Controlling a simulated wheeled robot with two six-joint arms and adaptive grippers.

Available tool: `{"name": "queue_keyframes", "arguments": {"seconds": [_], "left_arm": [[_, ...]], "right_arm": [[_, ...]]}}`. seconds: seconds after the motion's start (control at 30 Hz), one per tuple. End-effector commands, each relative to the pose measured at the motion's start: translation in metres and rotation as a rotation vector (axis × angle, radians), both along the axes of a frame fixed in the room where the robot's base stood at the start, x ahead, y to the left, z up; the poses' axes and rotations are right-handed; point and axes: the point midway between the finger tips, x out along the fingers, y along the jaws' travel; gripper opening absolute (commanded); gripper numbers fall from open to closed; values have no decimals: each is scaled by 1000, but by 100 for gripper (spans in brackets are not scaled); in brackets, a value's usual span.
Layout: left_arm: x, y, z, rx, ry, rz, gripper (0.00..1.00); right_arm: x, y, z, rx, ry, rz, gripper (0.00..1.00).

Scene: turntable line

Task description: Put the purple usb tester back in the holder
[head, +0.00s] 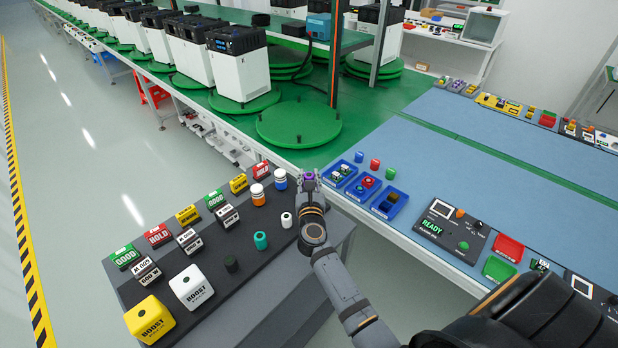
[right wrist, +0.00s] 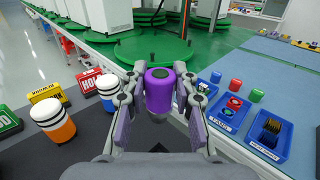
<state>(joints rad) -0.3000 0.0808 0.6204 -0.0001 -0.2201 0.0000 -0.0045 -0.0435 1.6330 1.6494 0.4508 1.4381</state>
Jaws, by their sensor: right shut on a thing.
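The purple usb tester (right wrist: 159,92) is a purple cylinder with a dark top, upright between the fingers of my right gripper (right wrist: 160,84). In the head view the right gripper (head: 308,180) is near the far right corner of the dark grey holder board (head: 262,262), with a little of the purple tester (head: 309,176) showing. The gripper is shut on the tester. The fingers and palm hide the tester's lower end, so I cannot tell whether it touches the board. My left gripper is not in view.
The board carries colored label blocks (head: 159,236), a white block (head: 191,287), a teal cylinder (head: 261,240) and orange-banded and blue-banded white cylinders. Blue trays (head: 389,202) stand on the bench at right. A green turntable (head: 298,123) lies behind.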

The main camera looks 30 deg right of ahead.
Motion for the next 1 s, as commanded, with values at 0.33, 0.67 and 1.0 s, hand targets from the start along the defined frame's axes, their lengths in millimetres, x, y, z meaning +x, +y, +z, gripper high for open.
{"name": "queue_keyframes", "arguments": {"seconds": [0.33, 0.67, 1.0], "left_arm": [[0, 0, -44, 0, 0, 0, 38], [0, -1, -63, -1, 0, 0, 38], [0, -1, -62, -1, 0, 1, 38]], "right_arm": [[0, 0, -46, 0, 0, 0, 0], [0, 0, -65, 0, -1, 0, 0], [0, 0, -64, 0, 0, 0, 0]]}}
